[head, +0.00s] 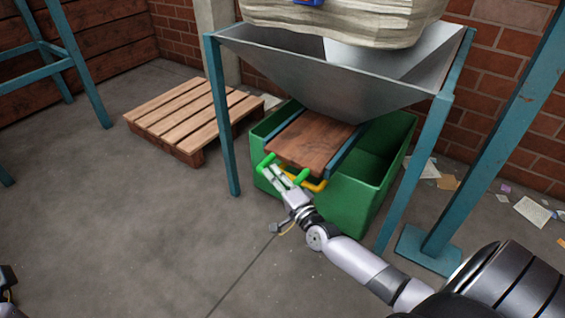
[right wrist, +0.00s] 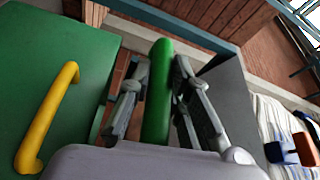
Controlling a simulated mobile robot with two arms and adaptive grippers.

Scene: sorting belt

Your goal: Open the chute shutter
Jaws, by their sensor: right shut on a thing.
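The chute shutter (head: 312,143) is a brown wooden board lying between blue rails under the steel hopper (head: 300,65). Its front part sticks out toward me, and the hopper's outlet is hidden from view. A green handle (head: 302,177) runs along its front edge. My right gripper (head: 284,176) is shut on the green handle. In the right wrist view the green handle (right wrist: 158,95) stands between the two fingers (right wrist: 158,100). Only a dark piece of my left arm shows at the lower left edge; its fingers are not seen.
A green bin (head: 375,185) stands under the shutter, with a yellow handle (head: 316,185) just below the green one. Blue frame legs (head: 222,130) stand on both sides. A pallet (head: 190,118) lies at left. Papers (head: 532,211) litter the right floor. The front-left floor is clear.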

